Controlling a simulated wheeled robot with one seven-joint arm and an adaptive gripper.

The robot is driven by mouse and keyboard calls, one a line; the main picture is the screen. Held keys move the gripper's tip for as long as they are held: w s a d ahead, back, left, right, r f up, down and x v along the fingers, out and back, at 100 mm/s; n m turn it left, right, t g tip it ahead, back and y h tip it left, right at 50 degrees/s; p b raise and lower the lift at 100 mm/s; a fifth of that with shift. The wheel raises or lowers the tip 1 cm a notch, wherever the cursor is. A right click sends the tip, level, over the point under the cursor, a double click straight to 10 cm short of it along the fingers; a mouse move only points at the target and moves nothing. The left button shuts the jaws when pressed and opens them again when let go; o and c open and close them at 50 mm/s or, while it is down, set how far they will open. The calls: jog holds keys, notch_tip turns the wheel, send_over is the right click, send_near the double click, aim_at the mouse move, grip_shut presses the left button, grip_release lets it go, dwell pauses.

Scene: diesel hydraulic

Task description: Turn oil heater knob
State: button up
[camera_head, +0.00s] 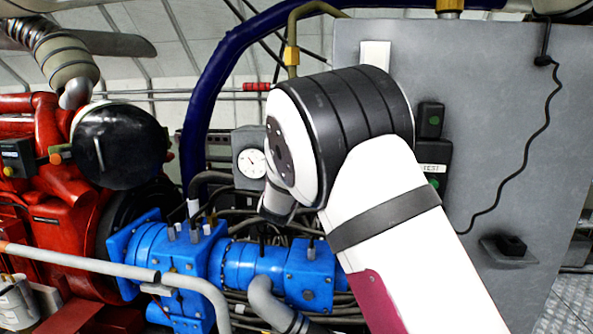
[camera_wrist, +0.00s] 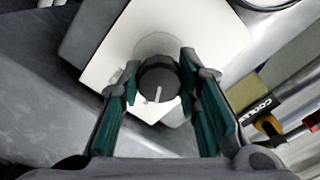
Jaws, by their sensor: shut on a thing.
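The oil heater knob (camera_wrist: 160,82) is round and dark grey with a pale pointer line, seen in the wrist view. It sits on a white square plate (camera_wrist: 205,35), and its pointer line runs nearly straight down the picture. My gripper (camera_wrist: 159,76) has its two green-padded fingers on the left and right sides of the knob, shut on it. In the head view my white and black arm hides the gripper and the knob. A white plate (camera_head: 376,54) shows just above the arm, but I cannot tell whether it is the same one.
A large grey panel (camera_head: 510,120) stands behind my arm, with green buttons and a hanging black cable. Blue hydraulic parts (camera_head: 160,255), a round gauge (camera_head: 251,163) and a red engine (camera_head: 40,215) are to the left.

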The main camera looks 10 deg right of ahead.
jog(key=o, duration=1.2)
jog(key=v, duration=1.2)
jog(key=shift+d+r, duration=0.1)
